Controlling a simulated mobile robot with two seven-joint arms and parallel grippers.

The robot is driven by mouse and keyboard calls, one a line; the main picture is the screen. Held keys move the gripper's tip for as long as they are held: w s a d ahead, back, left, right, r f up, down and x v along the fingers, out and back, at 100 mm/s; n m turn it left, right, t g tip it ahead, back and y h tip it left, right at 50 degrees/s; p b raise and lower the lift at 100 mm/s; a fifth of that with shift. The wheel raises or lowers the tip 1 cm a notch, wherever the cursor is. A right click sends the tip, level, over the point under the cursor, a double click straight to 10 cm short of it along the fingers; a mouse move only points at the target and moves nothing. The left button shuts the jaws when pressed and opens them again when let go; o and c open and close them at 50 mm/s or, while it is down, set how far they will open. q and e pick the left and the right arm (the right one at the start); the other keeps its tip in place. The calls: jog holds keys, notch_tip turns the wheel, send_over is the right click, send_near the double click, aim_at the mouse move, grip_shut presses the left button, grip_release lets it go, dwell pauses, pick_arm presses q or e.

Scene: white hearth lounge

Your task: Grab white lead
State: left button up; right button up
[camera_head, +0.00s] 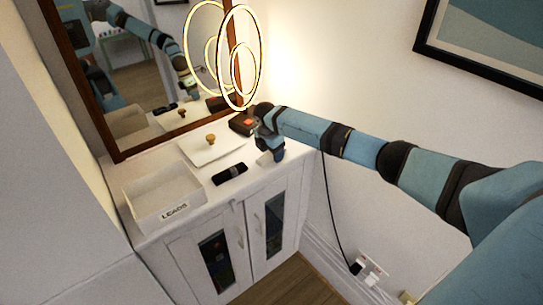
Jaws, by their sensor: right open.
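My right arm reaches in from the right, and my right gripper (273,153) points down over the right end of the white cabinet top (213,185). It is open. A small pale item (264,159) shows beside its fingertips; it is too small to tell whether it is the white lead or whether the fingers touch it. An open white box (181,210) labelled LEADS stands at the cabinet's front left; it looks empty. A white plug (374,279) sits at the wall socket low on the right, beside a black cord (333,210). My left gripper is not in view.
A black oblong item (230,174) lies between the box and my gripper. A white lid with a wooden knob (211,138) lies behind it. A ring lamp (259,60) and a brown-framed mirror (150,75) stand at the back. A dark block (241,124) is near my wrist.

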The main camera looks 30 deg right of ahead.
jog(key=shift+c, duration=0.2)
jog(key=c, duration=1)
